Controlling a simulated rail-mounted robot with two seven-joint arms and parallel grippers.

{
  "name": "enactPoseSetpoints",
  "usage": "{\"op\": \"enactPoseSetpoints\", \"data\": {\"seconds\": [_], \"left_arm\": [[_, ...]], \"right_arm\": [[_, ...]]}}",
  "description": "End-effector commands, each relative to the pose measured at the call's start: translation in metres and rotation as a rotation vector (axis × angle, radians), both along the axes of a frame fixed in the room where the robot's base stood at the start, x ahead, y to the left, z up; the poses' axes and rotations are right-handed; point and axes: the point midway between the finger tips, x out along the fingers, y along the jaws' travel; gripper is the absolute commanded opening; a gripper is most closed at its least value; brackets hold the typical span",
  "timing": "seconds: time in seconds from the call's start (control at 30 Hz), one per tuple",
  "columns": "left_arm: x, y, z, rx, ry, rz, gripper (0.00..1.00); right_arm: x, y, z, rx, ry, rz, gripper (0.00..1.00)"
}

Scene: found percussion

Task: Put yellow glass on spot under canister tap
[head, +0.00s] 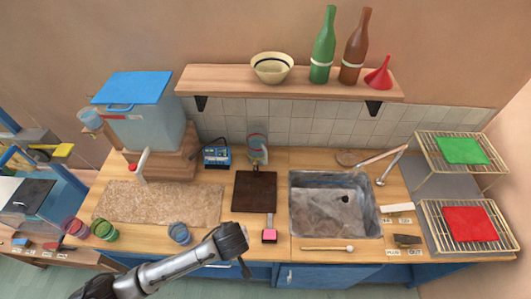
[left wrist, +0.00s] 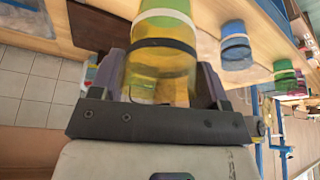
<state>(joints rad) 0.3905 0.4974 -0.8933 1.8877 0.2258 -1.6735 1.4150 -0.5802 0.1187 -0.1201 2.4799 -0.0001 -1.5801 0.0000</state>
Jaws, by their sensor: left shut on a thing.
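My left gripper (head: 233,241) is over the front edge of the counter, just right of the blue glass. In the left wrist view it is shut on the yellow glass (left wrist: 165,62), a see-through tumbler with a white and a black band. The glass is hidden in the head view. The pale blue canister (head: 147,129) with a blue lid stands at the left back on a wooden stand. Its tap (head: 142,163), white with a red top, hangs over the back of a speckled cork mat (head: 160,203). No glass stands under the tap. My right gripper is out of view.
A blue glass (head: 180,234), a green glass (head: 104,231) and a red glass (head: 75,228) stand along the counter's front left. A dark board (head: 254,191) and a sink (head: 330,218) are to the right. The mat is clear.

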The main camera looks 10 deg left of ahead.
Motion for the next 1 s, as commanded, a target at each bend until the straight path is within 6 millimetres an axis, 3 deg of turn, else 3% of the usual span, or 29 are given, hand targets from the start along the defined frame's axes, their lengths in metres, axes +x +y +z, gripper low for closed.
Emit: {"op": "enactPoseSetpoints", "data": {"seconds": [0.27,0.67,0.77,1.0], "left_arm": [[-0.006,-0.002,-0.001,-0.001,0.0,-0.072,0.39],[-0.062,-0.037,0.005,-0.001,0.0,-0.325,0.39],[-0.074,-0.041,0.015,-0.001,-0.003,-0.382,0.39],[-0.075,-0.038,0.064,0.001,-0.006,-0.494,0.39]], "right_arm": [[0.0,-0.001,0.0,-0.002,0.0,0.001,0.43],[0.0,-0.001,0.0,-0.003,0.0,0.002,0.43],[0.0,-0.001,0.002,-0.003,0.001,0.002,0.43],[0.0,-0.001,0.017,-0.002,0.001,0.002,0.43]]}}
